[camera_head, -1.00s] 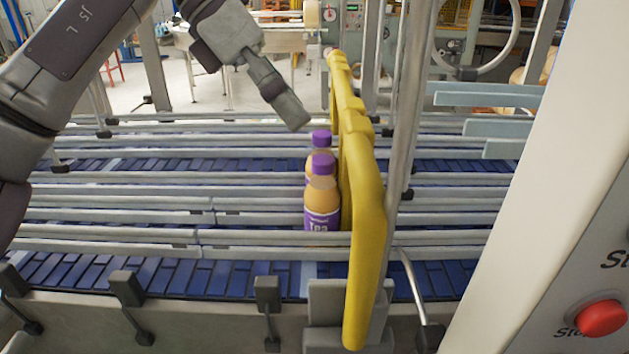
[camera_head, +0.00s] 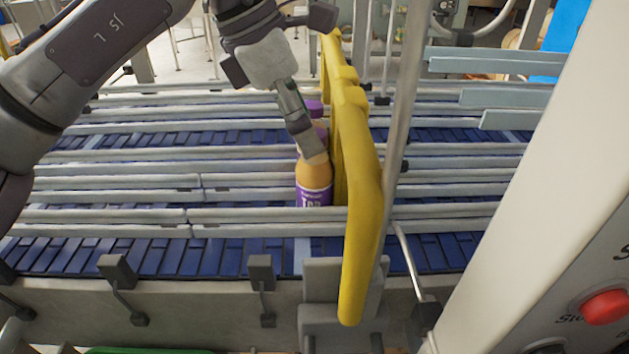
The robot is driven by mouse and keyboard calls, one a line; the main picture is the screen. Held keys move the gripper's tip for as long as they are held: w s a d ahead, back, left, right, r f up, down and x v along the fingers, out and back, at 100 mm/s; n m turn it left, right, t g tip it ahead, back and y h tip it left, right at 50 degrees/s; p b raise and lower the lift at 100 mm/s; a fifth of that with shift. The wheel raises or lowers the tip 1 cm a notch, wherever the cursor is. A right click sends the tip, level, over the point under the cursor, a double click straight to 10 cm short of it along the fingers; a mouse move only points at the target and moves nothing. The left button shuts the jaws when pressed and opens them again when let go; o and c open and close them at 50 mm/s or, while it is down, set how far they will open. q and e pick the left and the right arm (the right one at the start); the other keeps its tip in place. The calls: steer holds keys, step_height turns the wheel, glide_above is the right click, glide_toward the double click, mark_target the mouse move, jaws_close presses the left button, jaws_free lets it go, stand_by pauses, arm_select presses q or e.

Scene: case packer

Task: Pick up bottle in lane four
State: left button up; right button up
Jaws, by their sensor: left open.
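A bottle of orange drink with a purple label (camera_head: 313,180) stands upright in a conveyor lane, left of the yellow bar. Behind it, the purple cap of a second bottle (camera_head: 314,107) shows; most of that bottle is hidden. My left gripper (camera_head: 310,147) comes down from above at the front bottle's neck and covers most of its cap. The gripper is open. One finger shows clearly in front; the other is hidden, and I cannot tell whether the fingers touch the bottle. My right gripper is not in view.
A curved yellow bar (camera_head: 360,190) stands close to the right of the bottles, with a grey post (camera_head: 400,130) beside it. Metal guide rails (camera_head: 120,216) separate the blue conveyor lanes (camera_head: 130,252). A panel with a red button (camera_head: 605,307) is at the right.

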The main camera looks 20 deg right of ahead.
mark_target(314, 176)
arm_select(q)
steer(key=shift+p+x, duration=0.65)
steer(key=shift+x, duration=1.3)
jaws_close()
